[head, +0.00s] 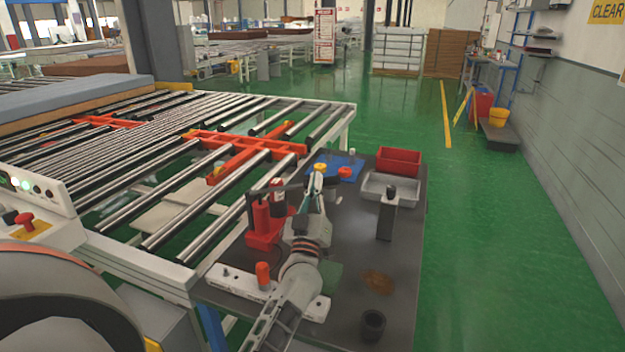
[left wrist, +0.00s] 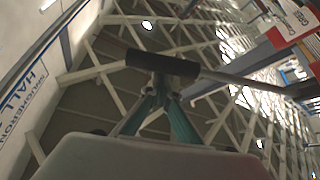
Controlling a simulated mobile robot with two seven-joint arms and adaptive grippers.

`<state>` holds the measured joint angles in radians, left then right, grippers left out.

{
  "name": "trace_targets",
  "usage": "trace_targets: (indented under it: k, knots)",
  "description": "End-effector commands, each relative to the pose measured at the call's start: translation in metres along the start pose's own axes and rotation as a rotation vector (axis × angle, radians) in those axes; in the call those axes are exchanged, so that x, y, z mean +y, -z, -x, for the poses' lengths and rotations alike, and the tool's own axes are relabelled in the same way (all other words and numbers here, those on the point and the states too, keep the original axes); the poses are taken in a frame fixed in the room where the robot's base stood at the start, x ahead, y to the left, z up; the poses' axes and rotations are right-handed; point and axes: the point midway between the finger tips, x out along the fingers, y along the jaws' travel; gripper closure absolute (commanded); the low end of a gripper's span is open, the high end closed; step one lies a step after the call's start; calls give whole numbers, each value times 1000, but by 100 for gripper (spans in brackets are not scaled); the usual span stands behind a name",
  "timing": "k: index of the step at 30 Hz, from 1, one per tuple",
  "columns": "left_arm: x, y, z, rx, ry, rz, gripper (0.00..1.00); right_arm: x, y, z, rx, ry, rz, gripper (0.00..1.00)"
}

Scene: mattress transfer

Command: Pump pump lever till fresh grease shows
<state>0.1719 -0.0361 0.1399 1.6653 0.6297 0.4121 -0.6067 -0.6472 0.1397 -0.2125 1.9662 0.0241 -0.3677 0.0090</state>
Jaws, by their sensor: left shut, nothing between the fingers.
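A red grease pump (head: 262,222) stands upright on the dark bench top. Its thin lever (head: 290,187) runs right from the top of the pump towards my left gripper (head: 316,178). In the left wrist view the lever's dark cylindrical grip (left wrist: 162,66) lies across the tips of my left gripper (left wrist: 162,88), with its rod running off to the right. The teal fingers are shut with nothing between them. The grip is at or just beyond the fingertips; whether they touch it is unclear. No fresh grease can be made out. My right gripper is out of view.
The bench (head: 345,285) also holds a red bin (head: 398,161), a grey tray (head: 376,190), a blue mat (head: 347,174), a dark cup (head: 372,324) and a brown stain (head: 378,281). A roller conveyor (head: 165,215) borders it on the left. Green floor is clear to the right.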

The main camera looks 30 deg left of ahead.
Motion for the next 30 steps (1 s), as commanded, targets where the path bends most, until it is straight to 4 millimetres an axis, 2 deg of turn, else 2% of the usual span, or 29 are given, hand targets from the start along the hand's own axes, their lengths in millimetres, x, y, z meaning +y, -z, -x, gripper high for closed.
trace_targets:
  k: [10, 21, 30]
  knots:
    - [0, -2, 1, 0, -2, -3, 100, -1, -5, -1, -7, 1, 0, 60]
    - [-5, -48, 28, -4, -102, -176, 100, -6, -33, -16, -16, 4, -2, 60]
    - [-3, -49, 29, -2, -114, -194, 100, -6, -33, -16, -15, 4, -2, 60]
